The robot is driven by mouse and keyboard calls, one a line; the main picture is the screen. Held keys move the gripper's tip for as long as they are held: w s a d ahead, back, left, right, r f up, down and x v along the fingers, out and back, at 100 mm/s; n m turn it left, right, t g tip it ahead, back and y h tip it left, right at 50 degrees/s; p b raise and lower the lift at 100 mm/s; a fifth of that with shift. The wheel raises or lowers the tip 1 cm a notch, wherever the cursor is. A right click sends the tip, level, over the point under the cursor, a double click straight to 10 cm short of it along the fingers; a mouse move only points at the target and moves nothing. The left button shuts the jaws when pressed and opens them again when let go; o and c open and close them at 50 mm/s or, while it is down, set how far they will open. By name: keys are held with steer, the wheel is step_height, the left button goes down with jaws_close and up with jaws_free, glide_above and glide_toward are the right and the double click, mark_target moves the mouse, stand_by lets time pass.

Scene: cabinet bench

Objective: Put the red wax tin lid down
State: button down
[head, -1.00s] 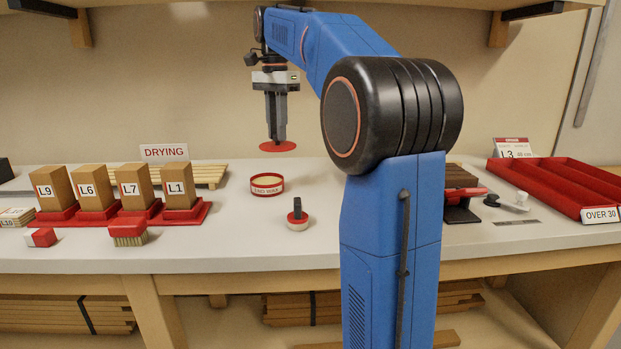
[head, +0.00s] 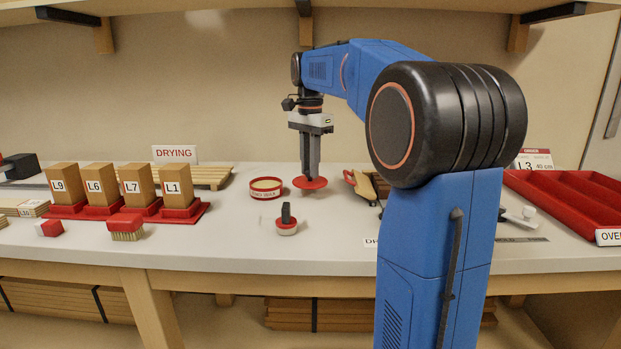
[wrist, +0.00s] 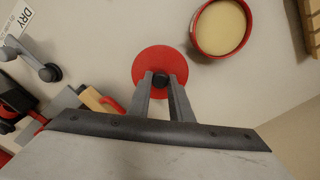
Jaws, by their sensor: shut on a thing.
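The red wax tin lid (head: 311,184) is a round red disc with a small dark knob. My gripper (head: 309,172) points down and is shut on the knob. In the wrist view the lid (wrist: 146,63) shows between and beyond the fingertips (wrist: 161,82). The lid looks level and close to the bench top; I cannot tell whether it touches. The open red wax tin (head: 266,193), filled with pale wax, stands just left of the lid. It also shows at the top of the wrist view (wrist: 199,43), apart from the lid.
A round pad with a dark upright handle (head: 287,225) stands in front of the tin. Labelled wooden blocks (head: 178,186) stand on red bases at left, with a brush (head: 126,230) before them. A red tray (head: 570,199) lies at right. Bare bench surrounds the lid.

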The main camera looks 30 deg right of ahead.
steer(key=shift+f, duration=1.7)
steer(key=c, duration=1.6)
jaws_free()
steer(key=shift+f, duration=0.15)
step_height(320, 180, up, 12)
steer(key=shift+r, duration=0.15)
